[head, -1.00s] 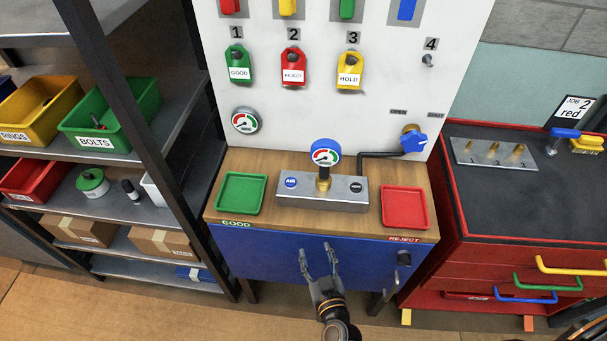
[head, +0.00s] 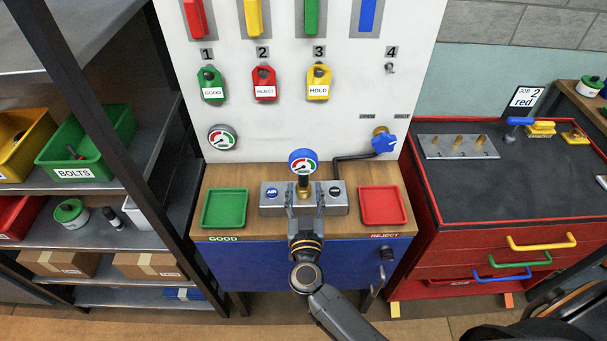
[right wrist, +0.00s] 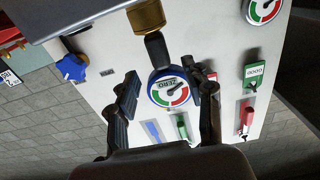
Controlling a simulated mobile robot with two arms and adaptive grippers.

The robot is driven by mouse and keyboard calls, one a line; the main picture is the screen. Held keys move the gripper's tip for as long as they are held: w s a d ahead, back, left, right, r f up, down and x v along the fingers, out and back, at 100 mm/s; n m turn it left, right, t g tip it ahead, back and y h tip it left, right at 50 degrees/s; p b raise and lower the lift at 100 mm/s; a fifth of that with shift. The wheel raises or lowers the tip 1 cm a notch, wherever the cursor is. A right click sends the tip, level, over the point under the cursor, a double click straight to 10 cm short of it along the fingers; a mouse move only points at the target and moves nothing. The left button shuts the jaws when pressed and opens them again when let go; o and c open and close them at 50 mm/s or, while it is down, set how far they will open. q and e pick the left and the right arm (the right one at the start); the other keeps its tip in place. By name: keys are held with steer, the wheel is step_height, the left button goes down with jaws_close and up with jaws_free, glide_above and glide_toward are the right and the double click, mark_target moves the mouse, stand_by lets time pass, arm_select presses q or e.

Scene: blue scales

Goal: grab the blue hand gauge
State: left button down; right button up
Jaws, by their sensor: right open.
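The blue hand gauge (head: 303,161) has a round blue-rimmed dial with a red, white and green face. It stands upright on a brass fitting on the grey metal block (head: 269,208). It also shows in the right wrist view (right wrist: 170,88), upside down, between the two fingers. My right gripper (head: 304,207) is open in front of the block and gauge, its fingers pointing at them. In the right wrist view its fingers (right wrist: 166,95) lie on either side of the dial; whether either touches it I cannot tell. My left gripper is not in view.
A green tray (head: 207,222) and a red tray (head: 401,220) flank the block on the wooden bench. A second gauge (head: 222,138) is on the white panel. A blue valve handle (head: 384,144) sits at right. A shelf with bins stands left, a red cabinet (head: 470,245) right.

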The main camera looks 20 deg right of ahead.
mark_target(303, 179)
steer(key=shift+p+x, duration=0.3)
steer(key=shift+x, duration=2.7)
steer(key=shift+s+a+f, duration=0.1)
steer(key=shift+c, duration=0.6)
jaws_close()
